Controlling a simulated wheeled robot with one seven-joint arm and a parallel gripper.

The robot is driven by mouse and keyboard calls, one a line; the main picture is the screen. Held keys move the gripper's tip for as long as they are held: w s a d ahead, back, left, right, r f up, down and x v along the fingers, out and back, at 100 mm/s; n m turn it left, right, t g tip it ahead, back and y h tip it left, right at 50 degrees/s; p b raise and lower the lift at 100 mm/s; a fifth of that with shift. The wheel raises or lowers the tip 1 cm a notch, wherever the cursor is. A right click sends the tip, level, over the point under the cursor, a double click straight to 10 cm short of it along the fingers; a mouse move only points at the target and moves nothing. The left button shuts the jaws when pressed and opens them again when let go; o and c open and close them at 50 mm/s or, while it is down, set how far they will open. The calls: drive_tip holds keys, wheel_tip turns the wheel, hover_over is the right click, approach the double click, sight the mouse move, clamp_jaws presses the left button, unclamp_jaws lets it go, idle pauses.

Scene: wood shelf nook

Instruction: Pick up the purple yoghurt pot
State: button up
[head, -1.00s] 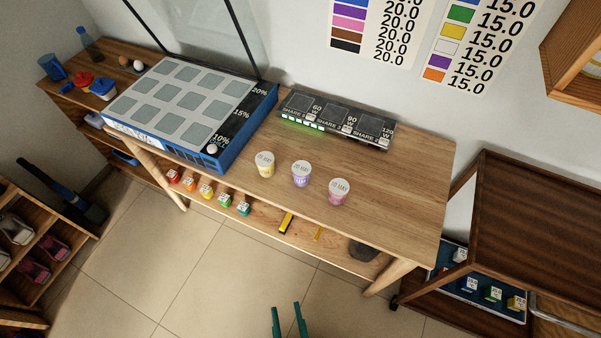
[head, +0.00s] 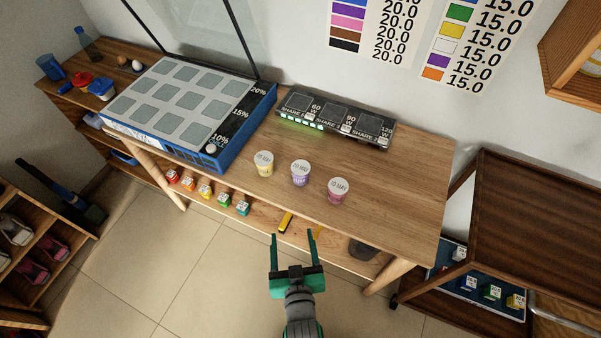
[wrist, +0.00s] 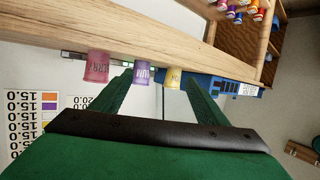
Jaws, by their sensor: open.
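The purple yoghurt pot (head: 300,173) stands upright on the wooden table, in the middle of a row of three pots. A yellow pot (head: 264,164) is to its left and a pink pot (head: 338,190) to its right. My gripper (head: 293,238) is open and empty, in front of the table's front edge and short of the pots. In the wrist view, turned upside down, the purple pot (wrist: 143,74) shows between the two green fingers, beyond their tips. The pink pot (wrist: 96,68) and the yellow pot (wrist: 173,77) also show there.
A blue tray with grey squares (head: 204,157) stands on the table's left, and a dark display panel (head: 336,119) behind the pots. Several small coloured blocks (head: 206,191) sit on the lower shelf. The table's right part is clear. A dark wooden cart (head: 530,245) stands at right.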

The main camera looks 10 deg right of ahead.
drive_tip(key=m+g+h, duration=0.1)
drive_tip(key=m, duration=0.1)
approach(300, 162)
drive_tip(key=shift+w+f, duration=0.2)
drive_tip(key=shift+f, duration=0.45)
drive_tip(key=shift+w+d, duration=0.1)
drive_tip(key=shift+w, duration=0.2)
drive_tip(key=shift+x, duration=5.2)
drive_tip(key=shift+s, duration=0.1)
drive_tip(key=c, duration=1.2)
